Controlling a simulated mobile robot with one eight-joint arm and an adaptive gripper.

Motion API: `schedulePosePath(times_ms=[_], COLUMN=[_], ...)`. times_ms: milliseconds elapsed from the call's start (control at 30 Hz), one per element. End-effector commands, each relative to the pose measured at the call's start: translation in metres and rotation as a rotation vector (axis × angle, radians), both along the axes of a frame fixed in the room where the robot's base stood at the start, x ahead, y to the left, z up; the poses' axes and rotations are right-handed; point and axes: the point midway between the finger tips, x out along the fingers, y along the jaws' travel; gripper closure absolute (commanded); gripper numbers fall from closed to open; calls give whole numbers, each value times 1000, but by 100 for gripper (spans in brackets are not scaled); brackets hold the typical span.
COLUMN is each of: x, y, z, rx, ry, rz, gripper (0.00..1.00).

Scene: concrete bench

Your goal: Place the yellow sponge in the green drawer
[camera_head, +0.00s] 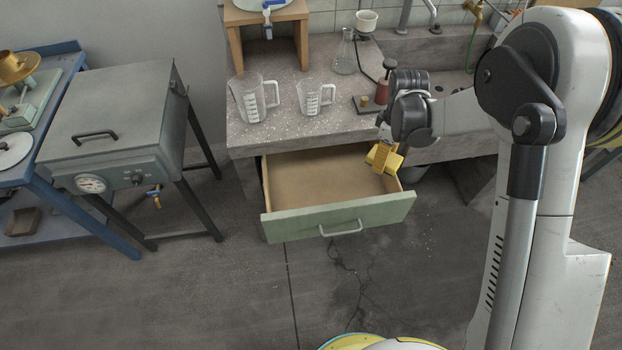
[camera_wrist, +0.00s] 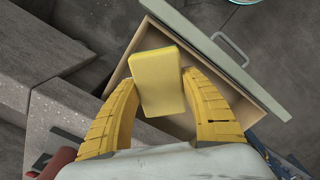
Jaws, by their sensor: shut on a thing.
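The yellow sponge (camera_head: 385,158) is held in my gripper (camera_head: 382,148) near the right end of the open green drawer (camera_head: 338,219). In the wrist view, the sponge (camera_wrist: 157,80) sits between the two yellow fingers of my gripper (camera_wrist: 158,85), which are shut on it. The sponge appears above the drawer, whose green front and handle show in the wrist view (camera_wrist: 225,50). The drawer is pulled out from under the bench, and its visible floor is bare. Part of the drawer's inside is hidden behind the sponge and fingers.
The concrete bench (camera_head: 290,128) stands behind the drawer. Two measuring jugs (camera_head: 255,100) (camera_head: 315,97), a glass flask (camera_head: 344,58) and a small dark-based device with a red part (camera_head: 382,90) stand on it. A grey lidded box (camera_head: 115,115) on legs stands at the left.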

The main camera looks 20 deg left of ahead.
Motion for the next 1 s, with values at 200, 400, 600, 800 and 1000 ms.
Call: schedulePosePath(times_ms=[200, 400, 600, 800, 1000], x=[-1, -8, -11, -11, -11], y=[83, 126, 138, 137, 137], z=[-65, -99, -119, -159, -181], rx=[0, 0, 0, 0, 0], ry=[0, 0, 1, 1, 1], rz=[444, 694, 769, 768, 767], gripper=[76, 76, 76, 76, 76])
